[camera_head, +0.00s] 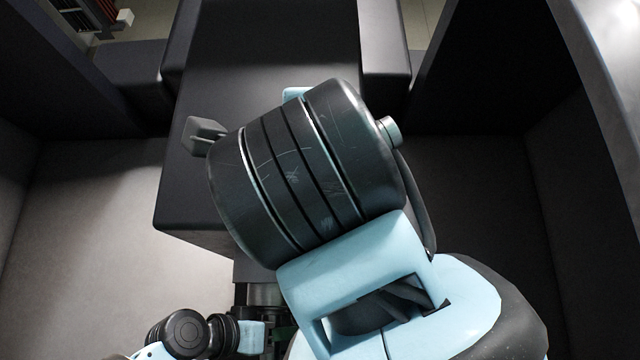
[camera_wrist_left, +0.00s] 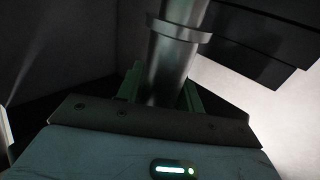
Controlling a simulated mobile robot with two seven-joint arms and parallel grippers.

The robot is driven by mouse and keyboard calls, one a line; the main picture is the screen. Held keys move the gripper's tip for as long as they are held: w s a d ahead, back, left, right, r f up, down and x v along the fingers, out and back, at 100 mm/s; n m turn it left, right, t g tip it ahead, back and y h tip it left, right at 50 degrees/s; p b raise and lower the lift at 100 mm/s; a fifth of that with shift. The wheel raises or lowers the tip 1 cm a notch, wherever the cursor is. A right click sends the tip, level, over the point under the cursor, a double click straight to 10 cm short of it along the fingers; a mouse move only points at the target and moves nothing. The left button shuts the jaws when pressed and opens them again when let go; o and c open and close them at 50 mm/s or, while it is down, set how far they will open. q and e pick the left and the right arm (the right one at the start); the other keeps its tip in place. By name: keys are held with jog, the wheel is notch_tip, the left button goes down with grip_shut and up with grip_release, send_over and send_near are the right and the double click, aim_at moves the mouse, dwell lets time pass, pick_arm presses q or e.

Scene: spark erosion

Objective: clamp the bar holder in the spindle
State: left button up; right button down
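In the left wrist view, a bright metal cylinder with a raised collar, which looks like the bar holder (camera_wrist_left: 168,70), stands slightly tilted between the two green fingers of my left gripper (camera_wrist_left: 163,95). The fingers lie close against it on both sides, below the collar. In the head view, my left gripper (camera_head: 282,332) comes in low from the left, under the dark machine head. A short metal piece (camera_head: 264,294) shows just above it; I cannot tell whether this is the spindle or the holder. The joint between holder and spindle is hidden.
The dark box-shaped machine head (camera_head: 270,50) fills the upper middle. Dark walls (camera_head: 480,190) enclose the space on the sides. A large black and light blue link of my own arm covers the centre and blocks much of the view. The pale floor at left is clear.

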pick_arm(q)
jog(key=o, duration=0.4)
jog(key=shift+s+a+r, duration=0.1)
jog(key=shift+s+r, duration=0.15)
jog(key=shift+r, duration=0.6)
pick_arm(e)
jog(key=shift+s+r, duration=0.1)
jog(key=shift+r, duration=0.05)
pick_arm(q)
jog(key=shift+f, duration=0.15)
jog(key=shift+s+a+f, duration=0.15)
jog(key=shift+a, duration=0.1)
jog(key=v, duration=0.4)
jog(key=f+v, duration=0.1)
jog(key=v, duration=0.1)
jog(key=shift+s+a+b, duration=0.2)
jog(key=shift+s+b, duration=0.15)
jog(key=shift+b, duration=0.05)
pick_arm(e)
jog(key=shift+w+f, duration=0.65)
jog(key=shift+f, duration=0.3)
pick_arm(q)
jog(key=shift+f, duration=0.1)
